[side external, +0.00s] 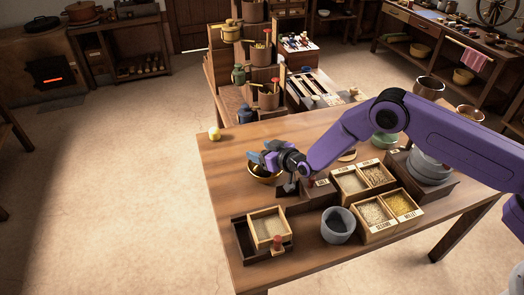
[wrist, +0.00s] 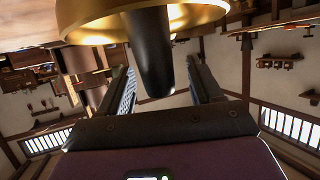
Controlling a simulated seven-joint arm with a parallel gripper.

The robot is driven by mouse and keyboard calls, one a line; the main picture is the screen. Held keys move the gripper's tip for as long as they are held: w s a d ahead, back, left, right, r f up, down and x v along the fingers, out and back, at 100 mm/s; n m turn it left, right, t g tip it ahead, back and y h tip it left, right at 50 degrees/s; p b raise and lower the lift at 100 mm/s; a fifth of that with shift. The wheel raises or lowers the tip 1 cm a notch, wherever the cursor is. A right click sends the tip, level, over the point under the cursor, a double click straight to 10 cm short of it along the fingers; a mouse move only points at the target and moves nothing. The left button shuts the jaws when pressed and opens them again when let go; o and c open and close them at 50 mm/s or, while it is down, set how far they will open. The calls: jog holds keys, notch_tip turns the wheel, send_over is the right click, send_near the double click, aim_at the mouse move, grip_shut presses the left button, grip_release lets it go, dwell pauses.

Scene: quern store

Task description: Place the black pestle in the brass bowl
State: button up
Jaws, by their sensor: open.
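The brass bowl (side external: 263,179) stands on the wooden table below my gripper (side external: 262,157), which partly covers it in the side view. In the wrist view the shiny bowl (wrist: 207,14) fills the top of the picture. The black pestle (wrist: 150,55) runs from the bowl's inside past its rim, between my two fingers. My fingers are apart, with a gap showing on each side of the pestle. I cannot make out the pestle in the side view, and its far end's contact with the bowl is not clear.
A grey cup (side external: 338,224) and a dark tray (side external: 240,240) holding a wooden box of grain are near the front. Labelled grain boxes (side external: 365,230) and a grey quern (side external: 428,167) stand right. A yellow ball (side external: 214,134) lies at the left edge.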

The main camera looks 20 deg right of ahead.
notch_tip(320, 180, up, 7)
dwell(0.7)
dwell(0.3)
jog(key=shift+s+a+r, duration=0.1)
jog(key=s+d+r+n+g, duration=0.15)
jog(key=s+r+g, duration=0.35)
jog(key=s, duration=0.6)
jog(key=s+d+r+n+g, duration=0.1)
jog(key=s+r+n+g, duration=0.2)
jog(key=s+r, duration=0.55)
jog(key=s+d+r+n+g+h, duration=0.1)
jog(key=s+d+g+h, duration=0.1)
jog(key=s+d, duration=1)
jog(key=s+d+r+n+g+h, duration=0.1)
jog(key=s+d+n+g+h, duration=0.1)
jog(key=s+d, duration=1)
jog(key=s+h, duration=0.1)
jog(key=s, duration=0.4)
